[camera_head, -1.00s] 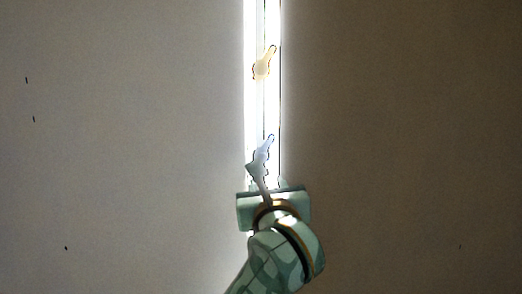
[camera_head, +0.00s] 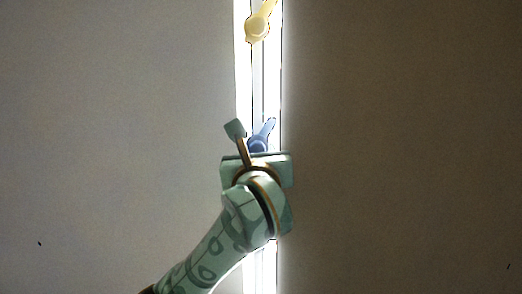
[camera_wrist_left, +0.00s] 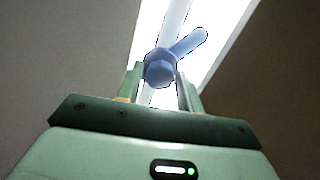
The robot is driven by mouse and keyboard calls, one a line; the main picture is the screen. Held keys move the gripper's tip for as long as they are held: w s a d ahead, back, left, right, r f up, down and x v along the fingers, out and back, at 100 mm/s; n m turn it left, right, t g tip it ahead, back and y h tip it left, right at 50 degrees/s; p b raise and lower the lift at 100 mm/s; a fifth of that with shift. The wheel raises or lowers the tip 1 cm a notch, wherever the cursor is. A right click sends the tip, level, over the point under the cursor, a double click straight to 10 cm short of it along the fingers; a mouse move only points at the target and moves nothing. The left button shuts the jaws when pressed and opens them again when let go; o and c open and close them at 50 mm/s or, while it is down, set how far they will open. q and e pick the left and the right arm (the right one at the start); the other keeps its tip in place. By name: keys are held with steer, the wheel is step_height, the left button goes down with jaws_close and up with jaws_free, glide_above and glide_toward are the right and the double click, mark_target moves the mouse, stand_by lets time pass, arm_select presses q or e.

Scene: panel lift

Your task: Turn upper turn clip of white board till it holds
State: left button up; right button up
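A blue turn clip (camera_head: 260,137) sits on the bright strip, its lever pointing up and slightly right. A yellow turn clip (camera_head: 258,27) sits higher on the same strip, its lever also up and right. My left gripper (camera_head: 248,142) is at the blue clip. In the left wrist view the blue clip (camera_wrist_left: 162,68) shows between and just beyond the two spread fingers; I cannot tell whether they touch it. The gripper's body hides the strip just below the clip. My right gripper is not in view. Which panel is the white board is unclear.
A light grey panel (camera_head: 110,130) fills the left and a darker brownish panel (camera_head: 400,150) the right. The glaring white strip (camera_head: 263,265) runs vertically between them. No loose obstacles show around the gripper.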

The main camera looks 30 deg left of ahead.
arm_select(q)
steer(key=shift+s+r, duration=0.1)
steer(key=shift+s, duration=0.15)
steer(key=shift+d, duration=0.1)
steer(key=c, duration=0.7)
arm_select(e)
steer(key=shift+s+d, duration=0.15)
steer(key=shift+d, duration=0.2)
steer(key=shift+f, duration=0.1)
arm_select(q)
steer(key=shift+n+b, duration=10.9)
steer(key=shift+n, duration=0.9)
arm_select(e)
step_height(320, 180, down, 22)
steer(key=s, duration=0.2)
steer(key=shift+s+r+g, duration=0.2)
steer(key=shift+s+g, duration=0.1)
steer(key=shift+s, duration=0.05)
arm_select(q)
steer(key=shift+r, duration=0.1)
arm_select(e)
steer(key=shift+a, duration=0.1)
